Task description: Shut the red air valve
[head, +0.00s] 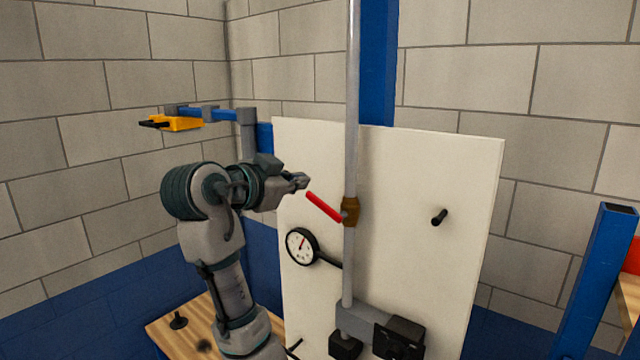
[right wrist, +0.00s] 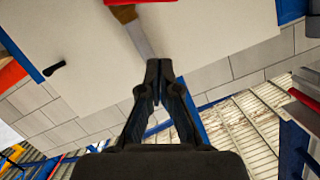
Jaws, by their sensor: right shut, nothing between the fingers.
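The red valve handle (head: 324,207) slants up and to the left from the brass valve body (head: 350,211) on a vertical grey pipe (head: 351,90). The pipe runs in front of a white panel (head: 430,160). My right gripper (head: 303,181) is shut and empty, just above and left of the handle's free end, apparently apart from it. In the right wrist view the shut fingertips (right wrist: 159,64) sit below the brass body (right wrist: 124,14). A bit of the red handle (right wrist: 145,2) shows at the top edge there. My left gripper is not in view.
A round gauge (head: 301,246) sits below the handle. A black peg (head: 439,217) sticks out of the panel on the right. Grey and black fittings (head: 375,325) are at the pipe's foot. An orange and black device (head: 178,123) hangs from a bracket at upper left.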

